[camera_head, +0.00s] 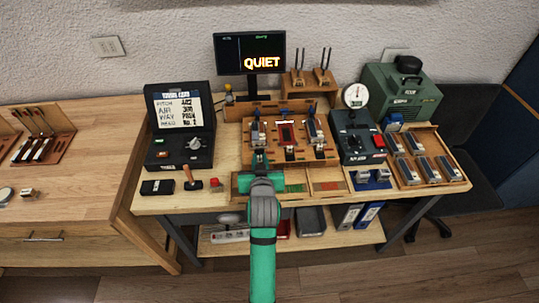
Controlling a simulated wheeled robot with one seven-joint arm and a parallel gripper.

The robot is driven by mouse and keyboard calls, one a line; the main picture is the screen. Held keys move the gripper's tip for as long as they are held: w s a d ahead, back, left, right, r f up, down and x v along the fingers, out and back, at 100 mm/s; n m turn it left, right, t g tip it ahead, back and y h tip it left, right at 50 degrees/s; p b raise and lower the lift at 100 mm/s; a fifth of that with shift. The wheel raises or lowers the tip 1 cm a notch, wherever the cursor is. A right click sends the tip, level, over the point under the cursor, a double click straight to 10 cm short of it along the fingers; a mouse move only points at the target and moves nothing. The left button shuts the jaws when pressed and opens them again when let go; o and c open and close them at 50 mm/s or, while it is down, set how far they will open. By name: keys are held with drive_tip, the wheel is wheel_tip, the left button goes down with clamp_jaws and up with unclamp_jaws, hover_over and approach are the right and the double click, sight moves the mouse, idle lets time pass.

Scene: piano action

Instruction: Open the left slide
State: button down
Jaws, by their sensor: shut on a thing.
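The left slide (257,131) is the grey-topped unit at the left of the fixture. Small dark front pieces show below the centre and right units. My gripper (260,158) is at the front end of the left slide, shut on it. My green arm comes up from below and hides the gripped part, so I cannot tell how far the slide stands open.
A monitor (250,53) reading "QUIET" stands behind the fixture. A black console (181,136) is to the left, a gauge box (357,140) and a tray of grey blocks (430,146) to the right.

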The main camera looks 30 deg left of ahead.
drive_tip(key=shift+s+d, duration=0.15)
drive_tip(key=shift+d, duration=0.05)
drive_tip(key=c, duration=1.7)
unclamp_jaws()
drive_tip(key=shift+s, duration=0.1)
drive_tip(key=v, duration=1)
drive_tip(key=shift+s+d+r, duration=0.15)
drive_tip(key=shift+s+r, duration=0.05)
drive_tip(key=shift+s, duration=0.05)
